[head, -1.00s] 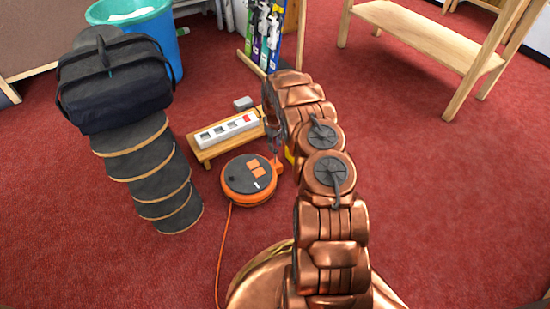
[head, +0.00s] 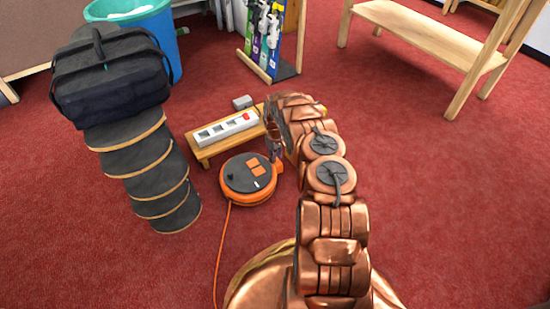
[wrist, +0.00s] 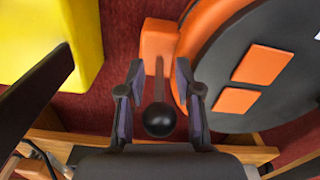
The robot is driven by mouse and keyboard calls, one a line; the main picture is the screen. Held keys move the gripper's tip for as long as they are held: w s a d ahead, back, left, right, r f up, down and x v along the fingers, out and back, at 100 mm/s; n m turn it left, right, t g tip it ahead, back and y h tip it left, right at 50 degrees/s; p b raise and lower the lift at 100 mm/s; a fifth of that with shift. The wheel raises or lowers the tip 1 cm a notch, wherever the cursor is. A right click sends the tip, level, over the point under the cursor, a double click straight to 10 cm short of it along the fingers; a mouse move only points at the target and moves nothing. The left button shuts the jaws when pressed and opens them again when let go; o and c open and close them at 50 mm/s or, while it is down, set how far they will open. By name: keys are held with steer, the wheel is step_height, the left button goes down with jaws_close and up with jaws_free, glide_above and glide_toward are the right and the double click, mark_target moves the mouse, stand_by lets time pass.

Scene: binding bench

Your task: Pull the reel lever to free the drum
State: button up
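The reel (head: 232,189) is a round orange and dark grey drum on the red carpet, with an orange cable running from it. It also fills the right of the wrist view (wrist: 235,60). The reel lever (wrist: 158,72) is a thin rod from an orange block beside the drum, ending in a black ball knob (wrist: 159,120). My gripper (wrist: 159,66) is open, with one finger on each side of the rod and visible gaps. In the head view my gripper (head: 274,150) is at the drum's upper right edge, partly covering the lever.
A low wooden bench (head: 206,153) with a white power strip (head: 228,128) stands behind the reel. A yellow block (wrist: 55,35) is left of the lever in the wrist view. A stack of dark rolls (head: 150,170) carries a black bag (head: 112,85). Carpet at right is clear.

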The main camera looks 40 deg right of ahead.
steer(key=shift+c, duration=0.3)
jaws_close()
stand_by(0.4)
